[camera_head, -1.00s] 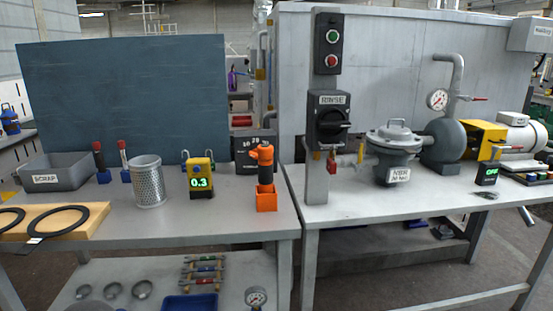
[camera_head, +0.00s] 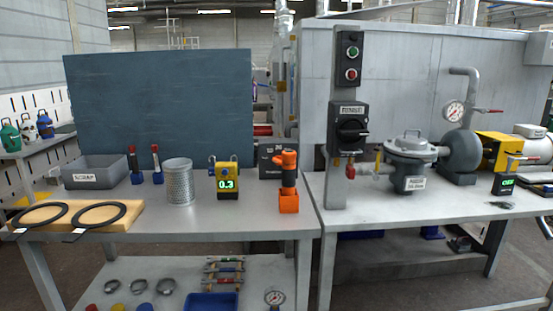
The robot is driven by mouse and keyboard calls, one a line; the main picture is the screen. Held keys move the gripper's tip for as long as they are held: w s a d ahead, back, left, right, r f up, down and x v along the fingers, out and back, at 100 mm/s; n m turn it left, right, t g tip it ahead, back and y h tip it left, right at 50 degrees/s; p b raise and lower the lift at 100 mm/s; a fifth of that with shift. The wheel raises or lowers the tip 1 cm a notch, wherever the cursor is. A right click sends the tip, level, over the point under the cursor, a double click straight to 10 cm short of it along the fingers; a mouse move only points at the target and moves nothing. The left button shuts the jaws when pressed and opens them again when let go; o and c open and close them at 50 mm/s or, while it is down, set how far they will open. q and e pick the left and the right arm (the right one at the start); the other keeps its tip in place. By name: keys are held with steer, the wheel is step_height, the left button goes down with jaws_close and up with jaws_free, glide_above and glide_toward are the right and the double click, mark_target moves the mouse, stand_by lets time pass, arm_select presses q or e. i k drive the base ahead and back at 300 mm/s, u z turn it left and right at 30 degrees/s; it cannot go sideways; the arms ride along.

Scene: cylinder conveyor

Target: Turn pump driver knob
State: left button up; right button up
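Neither of my grippers is in view. No part is clearly marked as the pump driver knob. A black switch box (camera_head: 348,127) with a black rotary handle (camera_head: 353,134) is mounted on a grey post on the right bench; the label above the handle is blurred. The pump's round grey housing (camera_head: 458,152) stands on that bench, with a yellow guard (camera_head: 497,148) and a pale motor cut off by the right edge. A small black device with a green display (camera_head: 504,184) stands in front of the yellow guard.
A button box (camera_head: 350,61) with green and red buttons is above the switch box. A grey lidded vessel (camera_head: 408,160) stands right of the post. The left bench holds a scrap bin (camera_head: 95,171), mesh basket (camera_head: 179,183), yellow meter (camera_head: 227,182) and orange tool (camera_head: 289,183). A gap separates the benches.

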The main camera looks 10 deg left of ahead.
mark_target(278, 160)
steer(key=i, duration=0.85)
steer(key=z, duration=0.05)
